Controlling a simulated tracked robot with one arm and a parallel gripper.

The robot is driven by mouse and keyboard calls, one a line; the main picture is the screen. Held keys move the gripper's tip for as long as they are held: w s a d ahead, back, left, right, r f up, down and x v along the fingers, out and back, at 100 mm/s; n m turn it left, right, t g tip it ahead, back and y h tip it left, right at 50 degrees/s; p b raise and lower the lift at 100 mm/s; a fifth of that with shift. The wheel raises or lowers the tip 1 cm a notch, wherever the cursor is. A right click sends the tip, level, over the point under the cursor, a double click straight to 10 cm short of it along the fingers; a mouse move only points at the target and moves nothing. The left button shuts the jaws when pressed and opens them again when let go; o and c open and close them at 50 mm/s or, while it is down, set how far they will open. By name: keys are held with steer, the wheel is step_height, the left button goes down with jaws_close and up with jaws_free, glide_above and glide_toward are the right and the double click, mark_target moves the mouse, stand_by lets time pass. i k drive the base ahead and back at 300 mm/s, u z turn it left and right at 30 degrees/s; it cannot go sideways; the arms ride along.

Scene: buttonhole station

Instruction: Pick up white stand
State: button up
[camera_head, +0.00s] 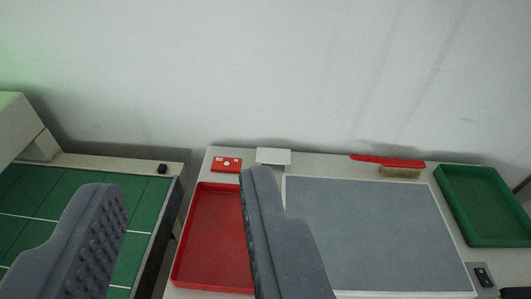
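A small white stand (273,156) sits at the back edge of the light worktable, between a red box and the grey mat. Its lower part is partly hidden by my gripper's right finger. My gripper (182,215) is in the foreground with its two grey fingers wide apart. Nothing shows between them but the tables beyond. The stand is beyond the tip of the right finger; I cannot tell the exact gap.
A red tray (180,273), grey mat (370,235) and green tray (487,205) cover most of the worktable. A small red box (227,164) lies left of the stand. A red-handled brush (400,168) lies behind the mat. A green-surfaced machine (145,190) stands left, across a gap.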

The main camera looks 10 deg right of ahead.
mark_target(264, 155)
steer(key=i, duration=0.85)
steer(key=z, duration=0.1)
